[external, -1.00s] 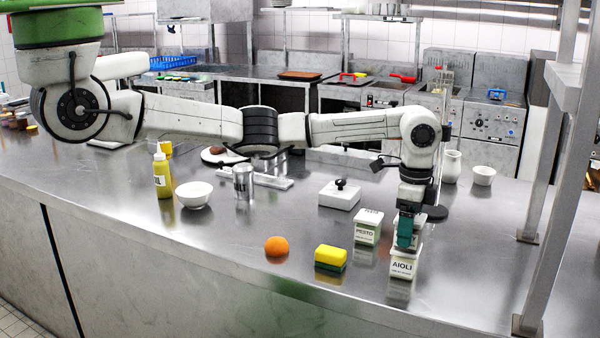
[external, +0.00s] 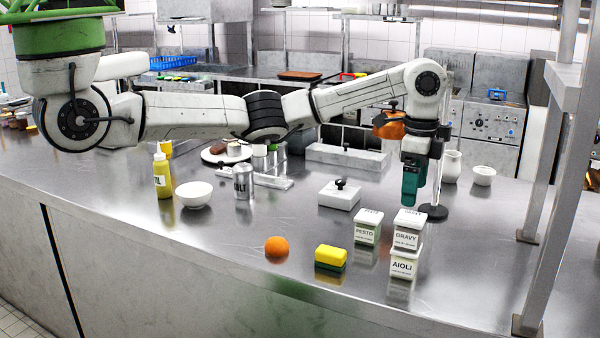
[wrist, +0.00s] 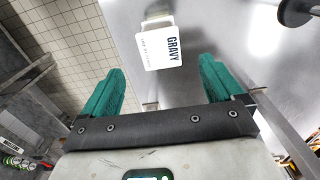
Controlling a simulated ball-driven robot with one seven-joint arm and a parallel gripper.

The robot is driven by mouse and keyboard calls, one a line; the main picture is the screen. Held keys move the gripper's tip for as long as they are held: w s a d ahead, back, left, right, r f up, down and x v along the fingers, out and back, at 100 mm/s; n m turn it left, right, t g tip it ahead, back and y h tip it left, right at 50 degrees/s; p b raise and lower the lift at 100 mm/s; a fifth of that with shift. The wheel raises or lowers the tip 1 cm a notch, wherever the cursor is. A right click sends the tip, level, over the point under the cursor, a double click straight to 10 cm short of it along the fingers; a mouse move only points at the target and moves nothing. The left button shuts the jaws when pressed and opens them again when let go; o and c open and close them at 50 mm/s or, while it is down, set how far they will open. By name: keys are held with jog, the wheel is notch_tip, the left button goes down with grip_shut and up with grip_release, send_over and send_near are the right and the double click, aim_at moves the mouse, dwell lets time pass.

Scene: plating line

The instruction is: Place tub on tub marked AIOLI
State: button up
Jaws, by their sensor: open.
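The white tub marked AIOLI (external: 403,265) stands on the steel counter near its front edge. A white tub marked GRAVY (external: 408,236) sits upright on top of it. The GRAVY tub also shows in the wrist view (wrist: 162,50), beyond the fingertips. A third white tub, marked PESTO (external: 367,227), stands on the counter just to the left. My gripper (external: 410,202) has teal fingers and hangs above the GRAVY tub, apart from it. In the wrist view my gripper (wrist: 160,85) is open, with nothing between its fingers.
A yellow and green sponge (external: 330,258) and an orange (external: 276,246) lie left of the stacked tubs. A white box with a black knob (external: 340,195) is behind the PESTO tub. A steel post (external: 550,215) stands at the right.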

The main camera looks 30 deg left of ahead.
jog(key=shift+r, duration=1.35)
